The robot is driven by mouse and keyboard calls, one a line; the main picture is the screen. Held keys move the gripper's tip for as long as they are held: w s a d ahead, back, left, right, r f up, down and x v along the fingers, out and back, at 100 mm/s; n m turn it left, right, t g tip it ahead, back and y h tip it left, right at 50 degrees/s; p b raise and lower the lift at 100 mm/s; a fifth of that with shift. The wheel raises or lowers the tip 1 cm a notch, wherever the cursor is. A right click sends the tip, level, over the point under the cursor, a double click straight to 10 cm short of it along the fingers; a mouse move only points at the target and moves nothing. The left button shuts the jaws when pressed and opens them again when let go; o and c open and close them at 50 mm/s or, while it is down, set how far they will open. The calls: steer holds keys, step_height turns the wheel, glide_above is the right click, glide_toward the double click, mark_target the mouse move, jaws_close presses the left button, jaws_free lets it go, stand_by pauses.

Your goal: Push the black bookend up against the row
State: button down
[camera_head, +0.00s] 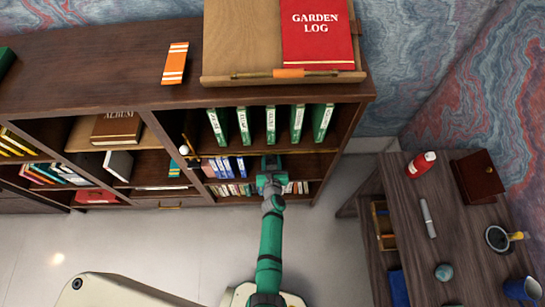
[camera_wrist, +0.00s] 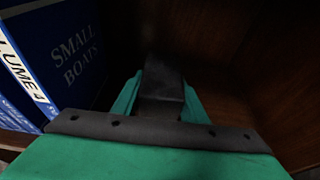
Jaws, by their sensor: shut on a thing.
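The black bookend (camera_wrist: 163,78) stands in the middle of the wrist view, between the green fingers of my gripper (camera_wrist: 160,98), which is shut on it. The row of blue books (camera_wrist: 72,50) is to its left; the nearest cover reads "Small Boats" and a spine beside it shows "Volume 4". A dark gap shows between that cover and the bookend. In the head view my gripper (camera_head: 270,164) reaches into the shelf, just right of the blue row (camera_head: 225,167). There the bookend cannot be made out behind my gripper.
Several green binders (camera_head: 270,124) stand on the shelf above my gripper. Small books (camera_head: 240,189) line the shelf below. The bookcase's dark wood (camera_wrist: 250,75) is right of the bookend. A side desk (camera_head: 412,230) with a red bottle (camera_head: 421,164) stands at right.

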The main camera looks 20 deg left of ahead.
steer(key=shift+a+r, duration=0.1)
steer(key=shift+a, duration=0.45)
steer(key=shift+s+a, duration=0.15)
steer(key=shift+a, duration=0.4)
steer(key=shift+s+a, duration=0.15)
steer(key=shift+a, duration=0.35)
steer(key=shift+s+a, duration=0.1)
steer(key=shift+s, duration=0.05)
steer(key=shift+s+a+f, duration=0.1)
steer(key=shift+s+a, duration=0.15)
steer(key=shift+a, duration=0.2)
steer(key=shift+s+a+f, duration=0.1)
steer(key=shift+s+a, duration=0.1)
steer(key=shift+a, duration=0.25)
steer(key=shift+s+a, duration=0.1)
steer(key=shift+a, duration=0.05)
steer(key=shift+a, duration=0.3)
steer(key=shift+s+a, duration=0.15)
steer(key=shift+a, duration=0.05)
